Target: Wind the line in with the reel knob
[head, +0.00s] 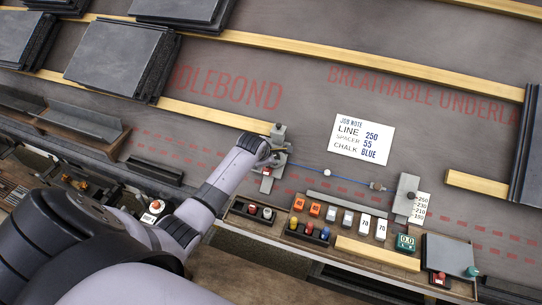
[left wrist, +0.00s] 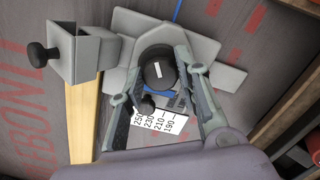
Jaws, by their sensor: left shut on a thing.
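The chalk line reel (head: 268,172) sits on a grey bracket at the middle of the roof. In the left wrist view, its round black knob (left wrist: 158,72) with a white mark lies between my fingers. My left gripper (head: 270,157) is shut on this knob; its fingers show on both sides in the left wrist view (left wrist: 160,65). The blue line (head: 350,180) runs right from the reel, past a white bead (head: 327,173) and a small clip (head: 378,186), to a grey block (head: 406,195). The line also shows in the left wrist view (left wrist: 177,10). My right gripper is not in view.
A number card (left wrist: 158,122) lies beneath the reel. A job note (head: 363,139) lies right of it. A tool board (head: 350,246) with blocks and colour pots runs along the front. Dark tile stacks (head: 122,58) lie at upper left on battens (head: 215,115).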

